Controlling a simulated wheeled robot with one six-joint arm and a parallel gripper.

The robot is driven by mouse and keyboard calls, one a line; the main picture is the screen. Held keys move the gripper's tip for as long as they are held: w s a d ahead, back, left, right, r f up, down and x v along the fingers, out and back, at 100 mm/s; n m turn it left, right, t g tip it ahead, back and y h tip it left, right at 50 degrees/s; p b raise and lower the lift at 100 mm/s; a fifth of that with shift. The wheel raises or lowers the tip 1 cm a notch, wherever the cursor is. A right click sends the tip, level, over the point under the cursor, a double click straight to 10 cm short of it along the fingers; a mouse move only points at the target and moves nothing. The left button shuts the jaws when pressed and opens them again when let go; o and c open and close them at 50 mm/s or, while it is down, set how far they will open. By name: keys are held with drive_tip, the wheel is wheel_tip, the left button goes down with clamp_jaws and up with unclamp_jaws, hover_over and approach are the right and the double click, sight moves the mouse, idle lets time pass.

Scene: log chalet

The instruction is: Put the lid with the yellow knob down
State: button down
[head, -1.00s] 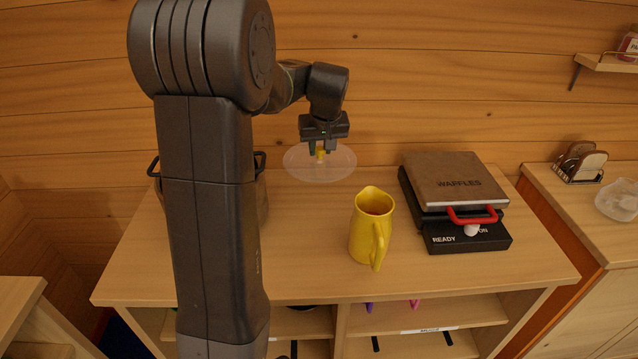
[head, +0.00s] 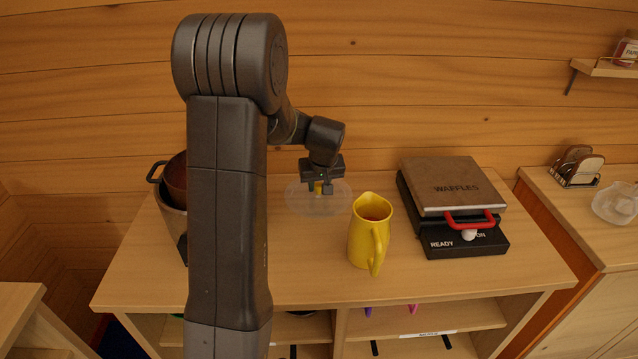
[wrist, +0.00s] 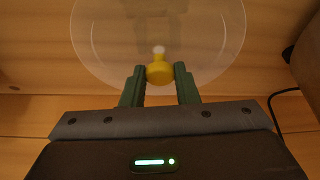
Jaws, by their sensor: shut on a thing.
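The clear round lid (head: 338,203) with the yellow knob (head: 318,187) is low over the back middle of the wooden counter, left of the yellow pitcher. My gripper (head: 322,188) is shut on the yellow knob from above, with the lid level beneath it. In the wrist view the clear lid (wrist: 100,45) spreads out beyond the yellow knob (wrist: 159,73), which sits between the green fingertips (wrist: 159,82). I cannot tell whether the lid touches the counter.
A yellow pitcher (head: 362,243) stands just right of the lid. A waffle maker (head: 455,188) stands farther right. A pot (head: 172,210) is at the left, partly behind my arm. The counter front (head: 310,270) is clear.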

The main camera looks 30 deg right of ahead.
drive_tip(key=shift+f, duration=0.1)
drive_tip(key=c, duration=1.1)
unclamp_jaws()
drive_tip(key=shift+r, duration=0.35)
drive_tip(key=b+v, duration=0.1)
drive_tip(key=v, duration=1)
drive_tip(key=shift+s+r, duration=0.1)
drive_tip(key=shift+r, duration=0.2)
